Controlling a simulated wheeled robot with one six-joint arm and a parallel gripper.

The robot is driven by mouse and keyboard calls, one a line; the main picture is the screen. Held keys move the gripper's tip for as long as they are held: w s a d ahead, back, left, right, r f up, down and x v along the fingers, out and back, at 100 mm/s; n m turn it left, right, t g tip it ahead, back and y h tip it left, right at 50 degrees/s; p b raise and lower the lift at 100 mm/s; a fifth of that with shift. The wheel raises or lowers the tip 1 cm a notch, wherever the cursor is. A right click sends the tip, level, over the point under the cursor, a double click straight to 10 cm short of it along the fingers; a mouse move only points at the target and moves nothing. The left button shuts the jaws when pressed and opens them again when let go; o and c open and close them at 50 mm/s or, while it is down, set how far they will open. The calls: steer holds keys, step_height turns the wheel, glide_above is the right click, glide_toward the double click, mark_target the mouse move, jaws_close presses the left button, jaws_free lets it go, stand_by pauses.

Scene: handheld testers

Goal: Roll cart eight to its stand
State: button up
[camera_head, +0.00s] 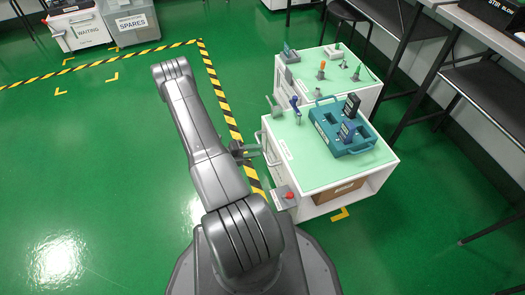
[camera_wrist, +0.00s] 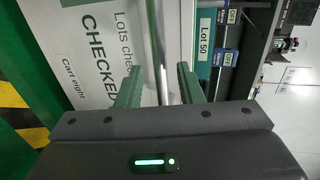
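Cart eight (camera_head: 332,172) is a white cart with a pale green top, right of centre in the head view. Its side panel (camera_wrist: 82,45) in the wrist view reads "Cart eight" and "Lots checked". A metal handle bar (camera_wrist: 157,45) runs along that side. My gripper (camera_head: 246,150) is at the handle side of the cart. In the wrist view my gripper's fingers (camera_wrist: 158,82) are apart, with the bar showing between them. I cannot tell whether the bar is within the fingers' reach or just beyond. Which floor spot is the stand is not clear.
A teal tray (camera_head: 360,149) with dark testers sits on the cart. A second green-topped cart (camera_head: 330,72) stands close behind. Striped tape (camera_head: 222,92) and yellow corner marks (camera_head: 339,214) lie on the floor. Benches line the right; left floor is clear.

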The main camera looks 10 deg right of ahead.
mark_target(263, 150)
steer(key=shift+b+x, duration=0.3)
steer(key=shift+x, duration=1.45)
jaws_close()
